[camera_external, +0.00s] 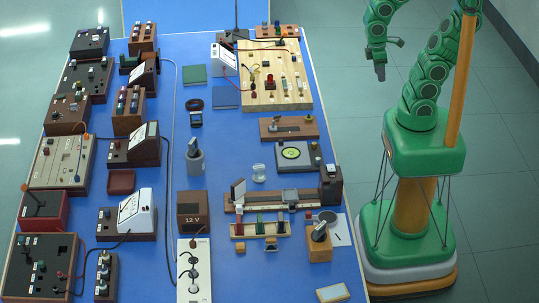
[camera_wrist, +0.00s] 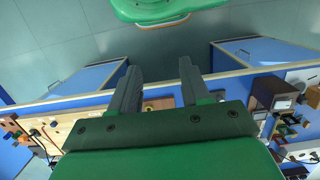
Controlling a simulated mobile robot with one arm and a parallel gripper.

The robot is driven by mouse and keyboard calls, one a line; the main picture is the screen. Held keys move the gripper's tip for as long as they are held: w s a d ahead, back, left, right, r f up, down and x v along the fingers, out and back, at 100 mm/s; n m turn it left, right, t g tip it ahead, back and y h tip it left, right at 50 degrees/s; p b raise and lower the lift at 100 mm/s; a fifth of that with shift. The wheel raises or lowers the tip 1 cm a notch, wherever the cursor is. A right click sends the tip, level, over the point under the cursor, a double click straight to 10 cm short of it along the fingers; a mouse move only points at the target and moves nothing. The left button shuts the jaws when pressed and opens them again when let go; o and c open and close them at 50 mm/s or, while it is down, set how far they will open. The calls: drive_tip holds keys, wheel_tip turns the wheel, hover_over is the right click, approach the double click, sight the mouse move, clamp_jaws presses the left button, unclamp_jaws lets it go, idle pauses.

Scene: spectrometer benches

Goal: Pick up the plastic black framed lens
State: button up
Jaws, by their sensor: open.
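A small black ring (camera_external: 194,104) lies flat on the blue table, left of a dark blue square plate; it looks like the black framed lens, but its material and glass are too small to tell. A round dark disc (camera_external: 328,216) on a white sheet at the right is another round black thing. My gripper (camera_external: 380,72) hangs over the floor just right of the table, pointing down, well apart from the ring. In the wrist view my gripper (camera_wrist: 158,68) has its two fingers spread with nothing held. I cannot make out the ring there.
A wooden pegboard (camera_external: 275,92) with upright parts stands between my gripper and the ring. A wooden plate with a knob (camera_external: 289,127) and an optical rail (camera_external: 275,205) stand along the right side. Meters and boxes fill the left. Blue surface around the ring is partly clear.

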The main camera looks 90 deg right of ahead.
sight(281, 226)
drive_tip(key=w+a+f+m+g+y, duration=0.1)
drive_tip(key=w+a+m+y, duration=0.15)
drive_tip(key=w+a, duration=0.7)
drive_tip(key=w+a+f+m+y, duration=0.2)
drive_tip(key=w+a+y, duration=0.3)
drive_tip(key=a, duration=0.7)
drive_tip(key=w+a+f+m+g+y, duration=0.1)
drive_tip(key=w+a+m+y, duration=0.15)
drive_tip(key=w+a, duration=0.75)
drive_tip(key=w+a+f+m+t+y, duration=0.1)
drive_tip(key=w+a+f+m, duration=0.2)
drive_tip(key=w+f, duration=0.2)
drive_tip(key=w+a+f+m+t+y, duration=0.1)
drive_tip(key=w+a+f+m, duration=0.3)
drive_tip(key=f, duration=0.3)
drive_tip(key=w+a+f+m+t+y, duration=0.1)
drive_tip(key=w+a+f+m, duration=0.3)
drive_tip(key=w+f, duration=0.2)
drive_tip(key=shift+w+f+t+y, duration=0.1)
drive_tip(key=shift+w+t+y, duration=0.2)
drive_tip(key=shift+t, duration=0.1)
drive_tip(key=shift+x, duration=3.85)
drive_tip(key=shift+s+f, duration=0.1)
drive_tip(key=shift+s, duration=0.05)
drive_tip(key=shift+c, duration=0.3)
